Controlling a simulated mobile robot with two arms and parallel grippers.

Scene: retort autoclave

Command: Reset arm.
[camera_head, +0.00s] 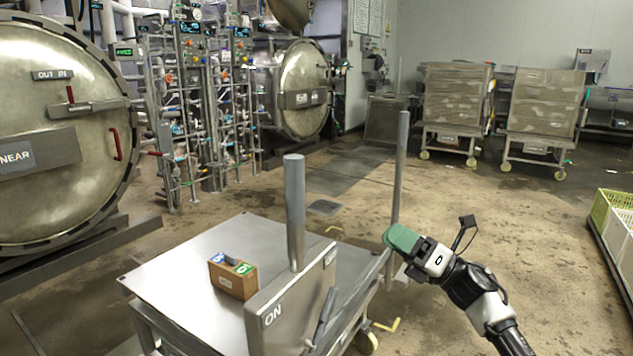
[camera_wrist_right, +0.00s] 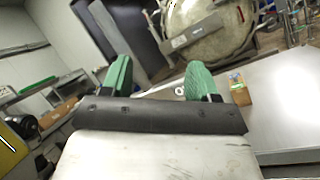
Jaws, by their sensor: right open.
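My right gripper (camera_head: 402,238) has green fingers and is at the right of a steel cart in the head view, raised beside a grey post. In the right wrist view my right gripper (camera_wrist_right: 157,80) shows two green fingers apart, with nothing between them. No left gripper shows in either view.
The steel cart (camera_head: 180,275) carries a small brown box (camera_head: 233,276) with blue and green tops and a panel (camera_head: 290,305) marked ON. Round retort doors (camera_head: 60,110) stand at left. Stacked trolleys (camera_head: 455,105) stand at the back right. Yellow crates (camera_head: 612,215) line the right edge. Floor between is open.

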